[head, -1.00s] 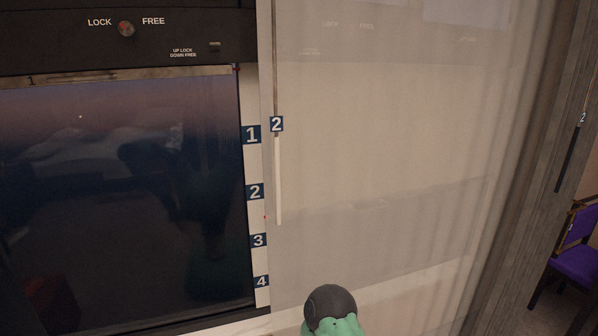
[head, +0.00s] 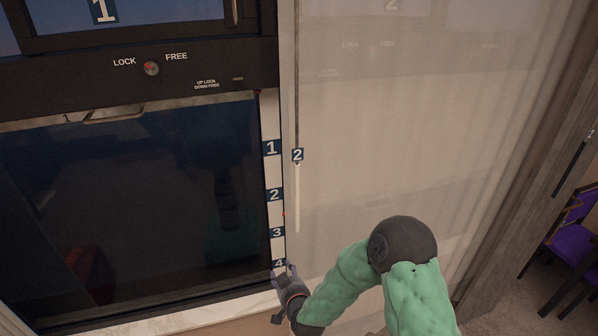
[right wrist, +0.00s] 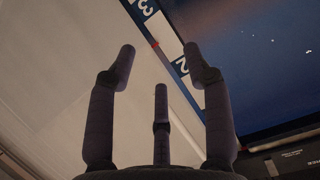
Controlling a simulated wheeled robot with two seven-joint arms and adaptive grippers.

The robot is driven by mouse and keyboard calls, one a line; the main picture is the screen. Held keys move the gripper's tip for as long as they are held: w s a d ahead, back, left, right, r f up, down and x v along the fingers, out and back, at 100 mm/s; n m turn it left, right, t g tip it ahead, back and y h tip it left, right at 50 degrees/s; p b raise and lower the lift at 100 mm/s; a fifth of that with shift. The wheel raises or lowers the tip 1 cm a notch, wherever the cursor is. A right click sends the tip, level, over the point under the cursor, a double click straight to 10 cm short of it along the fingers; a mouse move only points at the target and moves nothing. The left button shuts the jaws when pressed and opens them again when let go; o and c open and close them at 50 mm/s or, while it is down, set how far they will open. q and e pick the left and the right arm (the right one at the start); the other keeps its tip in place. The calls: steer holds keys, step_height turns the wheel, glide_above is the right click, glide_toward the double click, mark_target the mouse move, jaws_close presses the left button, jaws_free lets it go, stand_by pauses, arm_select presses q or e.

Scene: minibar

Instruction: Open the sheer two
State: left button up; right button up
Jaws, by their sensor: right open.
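The sheer curtain (head: 400,130) hangs as a pale, see-through panel to the right of the dark window. A thin rod with a white lower end (head: 297,205) runs down its left edge and bears a blue tag "2" (head: 298,155). My right gripper (head: 287,268) is low, by the "4" label at the bottom of the label strip, below the rod's lower end and apart from it. In the right wrist view its fingers (right wrist: 165,65) are spread and empty, with the pale panel and the label strip beyond. My left gripper is not in view.
A dark window (head: 130,200) fills the left, under a black panel with a LOCK/FREE knob (head: 151,68). A pale ledge (head: 150,319) runs below. A wooden post (head: 545,170) with another rod and a purple chair (head: 572,240) stand at the right.

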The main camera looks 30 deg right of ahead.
mark_target(299, 192)
steer(key=d+r+m+t+h+p, duration=0.1)
steer(key=d+r+t+h+p, duration=0.2)
steer(key=r, duration=0.8)
steer(key=d+r+h+p, duration=0.2)
steer(key=d+r+p, duration=0.25)
steer(key=r, duration=0.65)
steer(key=x, duration=0.3)
steer(key=p+x, duration=0.1)
steer(key=x, duration=0.3)
steer(key=a+p+x, duration=0.1)
steer(key=x, duration=0.2)
steer(key=shift+w+f, duration=0.25)
steer(key=shift+w, duration=0.3)
jaws_close()
